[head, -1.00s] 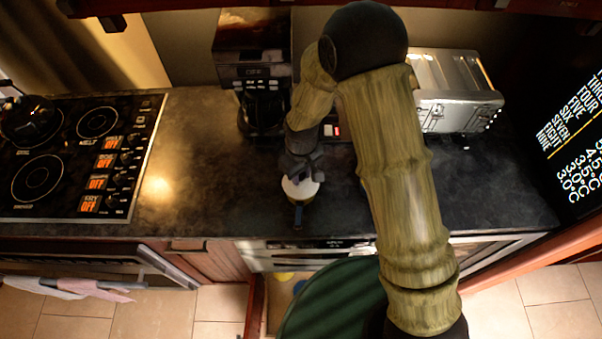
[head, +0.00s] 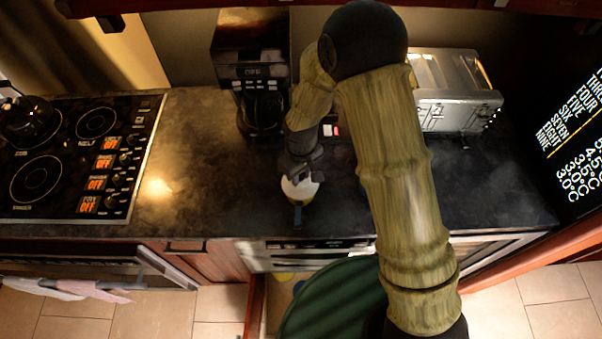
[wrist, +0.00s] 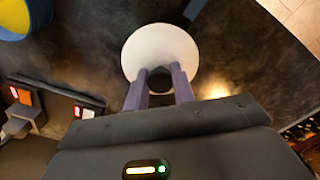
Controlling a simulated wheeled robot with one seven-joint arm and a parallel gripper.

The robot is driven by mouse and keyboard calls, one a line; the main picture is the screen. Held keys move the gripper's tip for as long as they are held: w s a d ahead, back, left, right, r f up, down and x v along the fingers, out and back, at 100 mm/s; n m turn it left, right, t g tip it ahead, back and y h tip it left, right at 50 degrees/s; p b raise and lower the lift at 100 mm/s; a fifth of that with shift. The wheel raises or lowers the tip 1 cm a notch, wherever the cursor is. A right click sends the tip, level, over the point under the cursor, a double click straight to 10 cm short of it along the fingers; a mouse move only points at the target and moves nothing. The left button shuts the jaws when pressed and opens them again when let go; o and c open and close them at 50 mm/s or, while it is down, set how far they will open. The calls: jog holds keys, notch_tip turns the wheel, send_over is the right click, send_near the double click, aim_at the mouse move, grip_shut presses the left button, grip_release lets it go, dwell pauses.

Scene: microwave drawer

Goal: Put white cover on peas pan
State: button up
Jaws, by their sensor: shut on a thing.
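The white cover (head: 299,189) is a round white disc with a dark knob. My gripper (wrist: 160,88) is shut on that knob, and the cover's white top (wrist: 160,45) fills the upper middle of the wrist view. A small pan with a blue handle (head: 298,216) and a yellowish edge is directly under the cover on the dark counter. The handle points toward the counter's front edge. The cover hides most of the pan, so no peas show. I cannot tell whether the cover touches the pan rim.
A blue and yellow vessel (wrist: 22,18) stands at the wrist view's upper left. A coffee maker (head: 262,110) and a silver toaster (head: 452,95) stand at the back. The stove (head: 75,150) is left, with clear counter (head: 205,165) between. An open drawer below holds yellow items (head: 283,277).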

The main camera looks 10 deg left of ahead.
jog(key=shift+f+b, duration=0.35)
jog(key=shift+f, duration=0.05)
dwell(0.9)
jog(key=o, duration=1)
jog(key=shift+o, duration=0.6)
jog(key=o, duration=0.4)
jog(key=shift+r, duration=0.1)
jog(key=shift+r+p, duration=2.5)
jog(key=shift+r, duration=0.95)
